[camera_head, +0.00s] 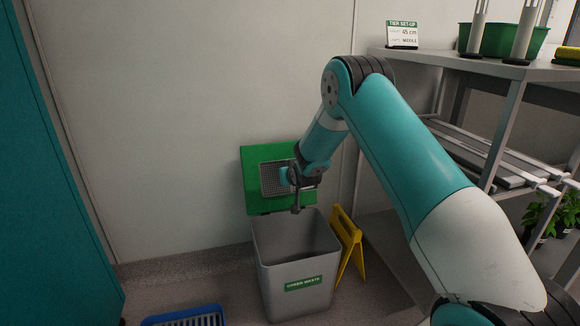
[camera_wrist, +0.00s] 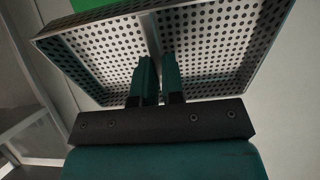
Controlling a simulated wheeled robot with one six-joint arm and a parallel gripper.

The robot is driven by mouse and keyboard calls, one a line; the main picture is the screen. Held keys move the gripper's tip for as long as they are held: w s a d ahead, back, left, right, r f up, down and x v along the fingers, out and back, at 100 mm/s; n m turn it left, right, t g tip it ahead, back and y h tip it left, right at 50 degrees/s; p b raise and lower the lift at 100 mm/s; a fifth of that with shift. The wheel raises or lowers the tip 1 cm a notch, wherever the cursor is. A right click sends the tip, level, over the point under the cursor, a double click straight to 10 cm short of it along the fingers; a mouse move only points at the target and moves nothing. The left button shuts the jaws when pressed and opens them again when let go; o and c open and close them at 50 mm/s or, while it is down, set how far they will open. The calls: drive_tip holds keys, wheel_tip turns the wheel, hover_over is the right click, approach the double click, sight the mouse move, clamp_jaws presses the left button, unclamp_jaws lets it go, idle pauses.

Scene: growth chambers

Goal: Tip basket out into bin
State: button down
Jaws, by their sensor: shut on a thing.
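The basket is a grey perforated metal tray (camera_head: 270,178) held above the back of the bin, in front of its raised green lid (camera_head: 265,152). In the wrist view the basket (camera_wrist: 215,50) fills the upper part, with a divider down its middle. My gripper (camera_wrist: 158,72) is shut on the basket at that divider. The perforated face looks empty where I see it. The bin (camera_head: 297,270) is a grey open box with a green "GREEN WASTE" label. Its inside shows only in part, and I cannot tell if anything lies in it.
A yellow folding floor sign (camera_head: 347,245) stands against the bin's right side. A blue crate (camera_head: 185,317) is on the floor at lower left. A metal shelf rack (camera_head: 470,75) with a green tub stands at right. A teal panel (camera_head: 50,190) is at far left.

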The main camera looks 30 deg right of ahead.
drive_tip(key=g+p, duration=0.1)
drive_tip(key=p, duration=0.1)
drive_tip(key=g+p, duration=0.1)
drive_tip(key=p, duration=0.1)
drive_tip(key=g+y+p, duration=0.1)
drive_tip(key=g+p, duration=0.1)
drive_tip(key=shift+w+r, duration=0.2)
drive_tip(key=shift+r, duration=0.05)
drive_tip(key=g+p, duration=0.1)
drive_tip(key=g+y+p, duration=0.1)
drive_tip(key=shift+w+d+g, duration=0.1)
drive_tip(key=shift+w+g, duration=0.1)
drive_tip(key=shift+g, duration=0.1)
drive_tip(key=shift+w+g+y, duration=0.1)
drive_tip(key=shift+g+y, duration=0.2)
drive_tip(key=shift+g, duration=0.9)
drive_tip(key=shift+w+f+g+y+b, duration=0.15)
drive_tip(key=shift+f+g+y+b, duration=0.15)
drive_tip(key=shift+g+b, duration=0.7)
drive_tip(key=shift+r+g+b, duration=0.3)
drive_tip(key=shift+r+b, duration=0.2)
drive_tip(key=shift+b, duration=0.5)
